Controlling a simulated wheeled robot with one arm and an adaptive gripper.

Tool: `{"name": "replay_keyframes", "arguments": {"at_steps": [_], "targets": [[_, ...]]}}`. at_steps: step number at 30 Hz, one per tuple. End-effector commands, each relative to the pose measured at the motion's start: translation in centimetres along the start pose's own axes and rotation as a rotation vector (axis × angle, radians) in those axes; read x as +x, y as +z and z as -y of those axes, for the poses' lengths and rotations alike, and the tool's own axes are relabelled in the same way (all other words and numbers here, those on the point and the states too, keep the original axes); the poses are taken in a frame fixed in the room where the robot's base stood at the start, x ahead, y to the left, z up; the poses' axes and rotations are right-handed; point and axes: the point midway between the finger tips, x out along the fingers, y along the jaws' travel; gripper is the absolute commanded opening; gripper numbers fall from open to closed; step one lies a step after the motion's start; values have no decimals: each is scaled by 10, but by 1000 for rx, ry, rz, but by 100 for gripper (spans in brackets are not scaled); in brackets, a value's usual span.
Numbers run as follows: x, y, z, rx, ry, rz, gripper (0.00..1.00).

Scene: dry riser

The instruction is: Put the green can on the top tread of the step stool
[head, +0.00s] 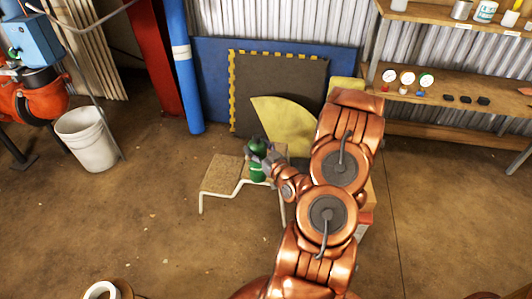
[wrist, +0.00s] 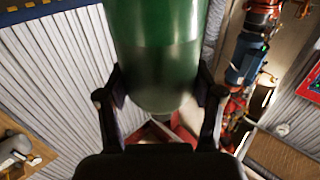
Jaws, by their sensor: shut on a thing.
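The green can (head: 257,173) is upright or nearly so in the head view, in front of the step stool's upper tread. My gripper (head: 264,158) is shut on the can around its middle. In the wrist view the can (wrist: 155,50) fills the top middle, between the two dark fingers of my gripper (wrist: 162,95). The step stool (head: 220,176) has tan treads and a white tube frame. Its lower tread is at left and bare. The upper tread at right is partly hidden by the can and my arm. I cannot tell whether the can touches it.
A yellow quarter-round sheet (head: 280,122) and a dark mat (head: 275,82) lean behind the stool. A white bucket (head: 88,138) stands at left. Shelves (head: 460,85) with gauges and tins are at right. The floor left of the stool is clear.

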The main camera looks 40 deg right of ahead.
Motion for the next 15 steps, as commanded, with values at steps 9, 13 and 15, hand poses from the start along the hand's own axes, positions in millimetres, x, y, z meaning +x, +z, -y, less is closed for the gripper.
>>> {"name": "replay_keyframes", "arguments": {"at_steps": [9,13,15], "targets": [[25,4,-24,-3,-1,-5,0],[40,5,-40,-4,1,-6,0],[48,8,-46,-2,-1,-3,0]]}}
